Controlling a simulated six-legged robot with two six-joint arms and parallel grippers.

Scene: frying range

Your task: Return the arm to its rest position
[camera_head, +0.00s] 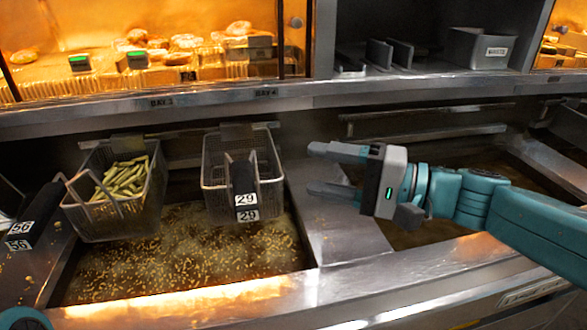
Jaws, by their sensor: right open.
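My right gripper (330,170) is open and empty, its fingers pointing left above the metal divider (325,215) between the two fryer vats. The teal right arm (480,200) comes in from the right edge. Left of the gripper hangs an empty-looking wire basket (210,180) with a black handle marked 29. Further left another wire basket (97,222) holds green pieces (122,180) that look like beans or pickles. Both baskets sit over the left vat of bubbling oil (190,255). A small teal part of mine shows at the lower left corner; my left gripper is not seen.
A dark handle marked 56 (28,225) stands at the left edge. A metal ledge (390,90) runs behind the vats, below a lit food cabinet (150,45) and a shelf with a grey bin (480,48). The front metal rim (380,285) is clear.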

